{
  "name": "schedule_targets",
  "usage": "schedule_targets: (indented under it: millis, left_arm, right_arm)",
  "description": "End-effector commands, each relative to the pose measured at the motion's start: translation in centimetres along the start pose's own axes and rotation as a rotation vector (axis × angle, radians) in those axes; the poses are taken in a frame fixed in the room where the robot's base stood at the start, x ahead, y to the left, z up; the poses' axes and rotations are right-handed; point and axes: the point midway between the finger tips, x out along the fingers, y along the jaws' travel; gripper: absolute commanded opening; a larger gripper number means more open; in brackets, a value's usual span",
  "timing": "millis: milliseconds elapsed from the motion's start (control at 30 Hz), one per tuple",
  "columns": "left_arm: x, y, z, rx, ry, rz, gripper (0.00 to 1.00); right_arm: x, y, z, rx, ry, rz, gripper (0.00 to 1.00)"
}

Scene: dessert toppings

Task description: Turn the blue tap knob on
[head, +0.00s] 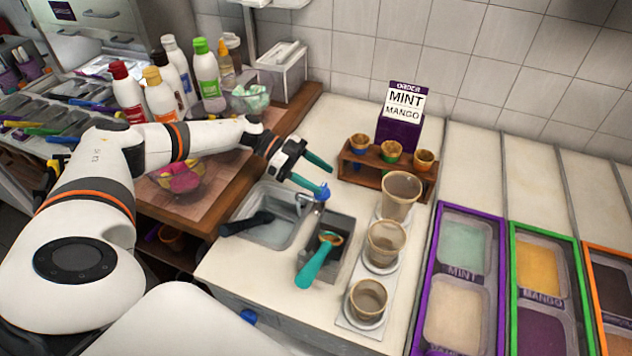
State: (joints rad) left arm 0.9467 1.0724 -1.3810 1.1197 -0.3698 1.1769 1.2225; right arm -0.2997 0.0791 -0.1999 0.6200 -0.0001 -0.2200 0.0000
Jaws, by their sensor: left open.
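The blue tap knob (323,192) sits beside the small metal tap (302,205) at the back of the sink area. My left gripper (322,178) reaches in from the left with its two teal fingers apart and nothing between them. Its lower fingertip is at the knob in the picture; I cannot tell whether it touches. The knob's turn position is too small to read. My right gripper is not in view.
A sink (262,236) with a black-handled tool and a narrow well (343,232) with a teal scoop (318,262) lie below the gripper. Several cups (386,243) stand to the right. A wooden rack (362,172) holds small cones. A second blue part (248,316) shows on the counter front.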

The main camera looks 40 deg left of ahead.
Motion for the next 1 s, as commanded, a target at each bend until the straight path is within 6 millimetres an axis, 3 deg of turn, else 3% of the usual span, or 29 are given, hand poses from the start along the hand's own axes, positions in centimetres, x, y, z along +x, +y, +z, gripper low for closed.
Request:
schedule_targets:
  millis: [200, 400, 1000]
  left_arm:
    - [-1.7, 0.1, 4.0, 0.004, 0.0, 0.001, 0.6]
    - [-2.5, 0.1, 6.2, 0.003, 0.0, 0.0, 0.6]
    - [-2.6, 0.1, 6.7, 0.001, 0.0, 0.0, 0.6]
  right_arm:
    - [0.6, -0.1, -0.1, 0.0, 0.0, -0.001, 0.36]
    - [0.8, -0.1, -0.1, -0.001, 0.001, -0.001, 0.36]
    - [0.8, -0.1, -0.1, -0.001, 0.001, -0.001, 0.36]
